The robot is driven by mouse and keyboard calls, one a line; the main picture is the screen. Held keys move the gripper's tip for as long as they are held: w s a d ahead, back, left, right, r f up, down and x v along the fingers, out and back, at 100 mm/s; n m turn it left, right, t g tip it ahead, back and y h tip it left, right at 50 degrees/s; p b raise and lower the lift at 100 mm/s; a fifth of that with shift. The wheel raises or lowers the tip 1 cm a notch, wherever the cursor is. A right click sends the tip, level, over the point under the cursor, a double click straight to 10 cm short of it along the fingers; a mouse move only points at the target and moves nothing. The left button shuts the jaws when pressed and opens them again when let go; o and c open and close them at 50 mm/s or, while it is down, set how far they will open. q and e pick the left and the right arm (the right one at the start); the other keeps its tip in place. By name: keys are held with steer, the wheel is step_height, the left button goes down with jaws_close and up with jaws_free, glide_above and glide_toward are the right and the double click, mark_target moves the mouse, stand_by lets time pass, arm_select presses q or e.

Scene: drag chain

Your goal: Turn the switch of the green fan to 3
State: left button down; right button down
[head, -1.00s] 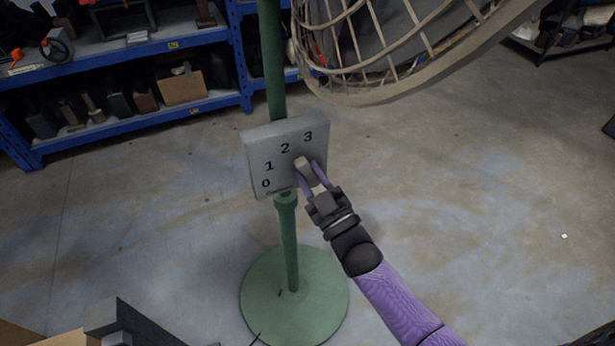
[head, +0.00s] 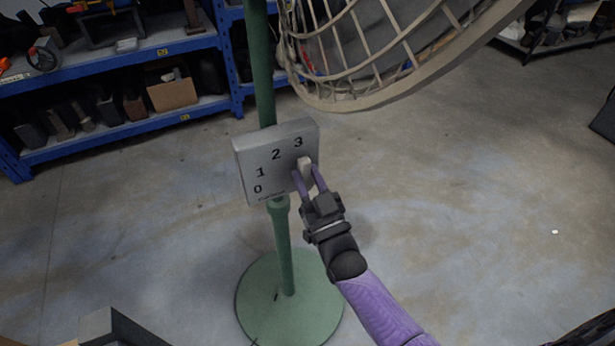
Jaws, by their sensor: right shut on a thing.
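The green fan has a green pole (head: 284,252), a round green base (head: 291,304) and a pale wire cage (head: 372,66) at the top. A grey switch box (head: 246,152) sits on the pole, marked 0, 1, 2 and 3 in an arc. Its pale knob (head: 305,168) is at the right part of the box face, below the 3. My right gripper (head: 308,180) comes from the lower right, and its purple fingers are shut on the knob. The knob looks close to upright; its exact setting is partly hidden by the fingers. My left gripper is not in view.
Blue shelves (head: 215,104) with boxes and tools stand at the back left. A dark rack (head: 545,50) stands at the back right. A dark grey object (head: 112,328) is at the lower left edge.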

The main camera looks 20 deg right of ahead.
steer(key=shift+f, duration=0.1)
steer(key=c, duration=0.6)
jaws_free()
steer(key=shift+o, duration=0.8)
steer(key=shift+s, duration=0.1)
steer(key=p+v, duration=0.1)
steer(key=v, duration=0.8)
steer(key=shift+s+f, duration=0.15)
steer(key=shift+s, duration=0.2)
